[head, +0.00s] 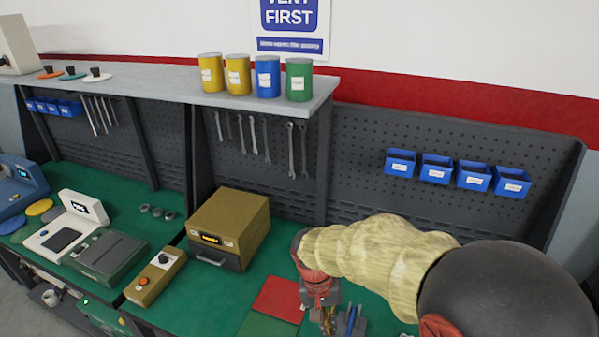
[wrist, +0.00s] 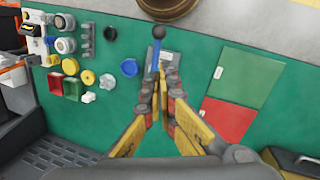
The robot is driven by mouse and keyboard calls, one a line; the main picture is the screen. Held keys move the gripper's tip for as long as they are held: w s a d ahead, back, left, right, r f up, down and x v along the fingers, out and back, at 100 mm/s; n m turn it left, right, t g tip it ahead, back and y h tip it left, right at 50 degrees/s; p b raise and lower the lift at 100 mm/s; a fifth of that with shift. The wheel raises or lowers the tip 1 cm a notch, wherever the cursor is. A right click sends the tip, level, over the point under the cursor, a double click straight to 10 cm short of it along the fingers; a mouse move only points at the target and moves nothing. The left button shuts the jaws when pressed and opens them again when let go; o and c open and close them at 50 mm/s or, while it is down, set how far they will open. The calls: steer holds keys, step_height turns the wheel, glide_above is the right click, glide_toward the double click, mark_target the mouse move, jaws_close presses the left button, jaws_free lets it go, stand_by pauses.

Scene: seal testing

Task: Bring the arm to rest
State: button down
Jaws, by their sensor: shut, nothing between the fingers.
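My arm reaches in from the right in the head view, in a beige sleeve. My gripper (head: 328,318) points down over the green bench top, partly cut off by the lower edge. In the wrist view my gripper (wrist: 161,88) is shut, with its orange-and-grey fingers converging and no object held. A blue stick with a dark ball top (wrist: 158,45) stands just beyond the fingertips, near a small grey plate; whether the fingers touch it cannot be told.
A red mat (wrist: 229,121) and a green mat (wrist: 246,78) lie right of the fingers. Several small coloured parts, including a blue cap (wrist: 128,67), lie to the left. A brown-yellow oven-like box (head: 230,225) stands left of my arm. Blue bins (head: 437,170) hang behind it.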

steer(key=s+d+r+n+t+y+b, duration=0.1)
steer(key=s+d+r+t+b, duration=0.2)
steer(key=s+d+r+b, duration=0.1)
steer(key=s+d+r+t+y+b, duration=0.1)
steer(key=s+d+r+t+b, duration=0.3)
steer(key=s, duration=0.5)
step_height(320, 180, up, 2)
steer(key=d+b, duration=0.1)
steer(key=b, duration=0.2)
steer(key=shift+s+n, duration=0.15)
steer(key=shift+n, duration=0.25)
steer(key=shift+d, duration=0.1)
